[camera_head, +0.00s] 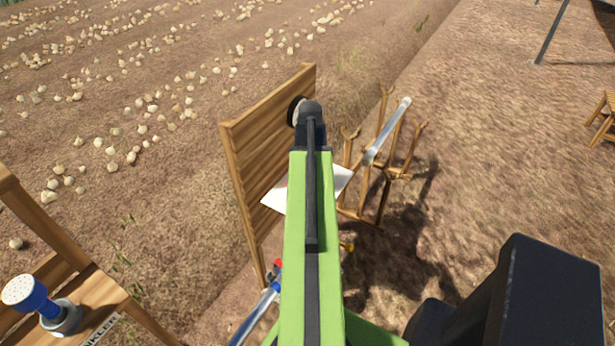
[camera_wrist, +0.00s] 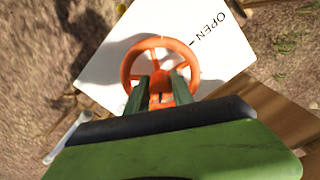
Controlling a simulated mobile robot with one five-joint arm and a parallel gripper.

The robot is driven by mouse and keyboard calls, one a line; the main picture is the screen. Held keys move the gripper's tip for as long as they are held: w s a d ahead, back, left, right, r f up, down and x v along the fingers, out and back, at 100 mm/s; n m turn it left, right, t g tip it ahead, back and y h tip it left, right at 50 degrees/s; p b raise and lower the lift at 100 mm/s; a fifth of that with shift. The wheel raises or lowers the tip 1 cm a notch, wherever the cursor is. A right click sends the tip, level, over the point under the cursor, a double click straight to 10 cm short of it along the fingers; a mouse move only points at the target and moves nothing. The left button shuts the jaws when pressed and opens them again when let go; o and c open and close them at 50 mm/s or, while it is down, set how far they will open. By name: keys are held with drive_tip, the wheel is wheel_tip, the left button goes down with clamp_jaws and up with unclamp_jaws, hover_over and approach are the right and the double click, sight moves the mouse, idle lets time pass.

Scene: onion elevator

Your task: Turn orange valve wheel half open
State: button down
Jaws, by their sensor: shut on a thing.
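The orange valve wheel (camera_wrist: 192,58) shows in the wrist view in front of a white plate (camera_wrist: 215,62) marked "OPEN" with a short line beside it. My gripper (camera_wrist: 161,78) has its two dark green fingers at the wheel's near side, one on each side of its lower spoke area. It is shut on the wheel; the exact contact is partly hidden by the fingers. In the head view my green arm hides the wheel and the fingertips. Only corners of the white plate (camera_head: 274,200) show on both sides of the arm.
A wooden board (camera_head: 262,140) stands just left of my arm. A wooden rack (camera_head: 398,172) holding a metal pipe (camera_head: 387,132) stands to the right. A blue pipe (camera_head: 255,315) lies near the bottom. A wooden stand (camera_head: 105,300) with a blue-and-white nozzle (camera_head: 32,298) is lower left.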

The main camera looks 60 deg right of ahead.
drive_tip(key=n, duration=0.4)
drive_tip(key=shift+w+d+n, duration=0.1)
drive_tip(key=shift+n, duration=0.2)
drive_tip(key=n, duration=0.4)
drive_tip(key=shift+n, duration=0.4)
drive_tip(key=c, duration=1.1)
unclamp_jaws()
drive_tip(key=shift+w+f, duration=0.1)
wheel_tip(320, 180, up, 18)
drive_tip(key=p, duration=1.7)
drive_tip(key=shift+f, duration=0.2)
